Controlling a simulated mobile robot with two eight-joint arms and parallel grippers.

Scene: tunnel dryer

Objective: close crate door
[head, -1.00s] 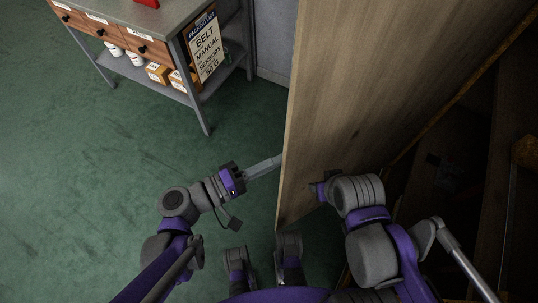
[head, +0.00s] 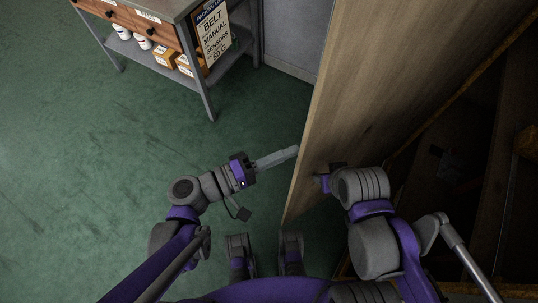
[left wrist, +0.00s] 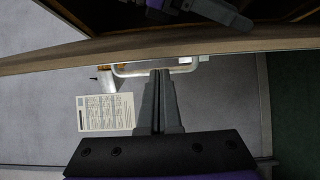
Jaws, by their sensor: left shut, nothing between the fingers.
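The crate door (head: 385,90) is a tall light-brown wooden panel, seen steeply from above in the head view. It stands open, beside the dark crate interior (head: 480,150) at right. My left gripper (head: 295,150) is shut and empty, its fingertips at the left face of the door by its near edge; I cannot tell if they touch. In the left wrist view the fingers (left wrist: 159,75) point up at the door's long edge (left wrist: 200,48). My right gripper (head: 322,181) is on the crate side of the door, its fingers mostly hidden.
A grey workbench (head: 190,60) with drawers, white bottles, orange boxes and a sign (head: 214,38) stands at upper left. The green floor (head: 90,180) at left is clear.

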